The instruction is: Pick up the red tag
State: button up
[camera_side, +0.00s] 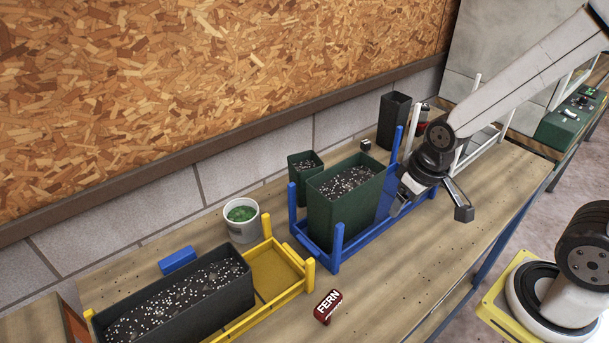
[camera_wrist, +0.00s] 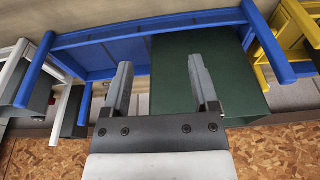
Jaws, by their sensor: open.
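The red tag (camera_side: 327,306) with white letters reading FERN stands on the bench near the front, right of the yellow rack. It does not show in the wrist view. My gripper (camera_side: 399,205) is at the right part of the blue rack, beside the green soil-filled planter and well to the upper right of the tag. In the wrist view my gripper (camera_wrist: 164,80) is open with nothing between its two fingers. The blue rack (camera_wrist: 100,57) and the green planter (camera_wrist: 180,55) lie beyond the fingers.
The blue rack (camera_side: 333,262) has upright posts and holds the green planter (camera_side: 340,215). The yellow rack (camera_side: 297,287) holds a long dark soil trough (camera_side: 235,300). A white bucket (camera_side: 243,232) and blue block (camera_side: 178,261) stand behind. Bench right of the tag is clear.

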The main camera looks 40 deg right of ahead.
aim_at(337, 292)
jog(key=s+a+f+m+g+y, duration=0.1)
jog(key=a+m+g+y, duration=0.1)
jog(key=a+m, duration=0.1)
jog(key=s+a+f+m+g+y, duration=0.2)
jog(key=a+m+y, duration=0.1)
jog(key=s+a+f+m+g+y, duration=0.2)
jog(key=a+m, duration=0.1)
jog(key=a, duration=0.1)
jog(key=shift+s+f+m+g+y, duration=0.1)
jog(key=shift+f+m+g+y, duration=0.1)
jog(key=shift+m+g+y, duration=0.1)
jog(key=a+m+y, duration=0.1)
jog(key=w+a+m+y, duration=0.1)
jog(key=a+m+y, duration=0.1)
jog(key=w+a+m+y, duration=0.1)
jog(key=shift+w+a+m+t, duration=0.1)
jog(key=shift+a+m+t, duration=0.05)
jog(key=shift+m+t, duration=0.2)
jog(key=shift+w+a+m+t+y, duration=0.55)
jog(key=shift+w+m+y, duration=0.1)
jog(key=shift+m+y, duration=0.25)
jog(key=shift+x, duration=1.2)
jog(key=shift+x, duration=2.65)
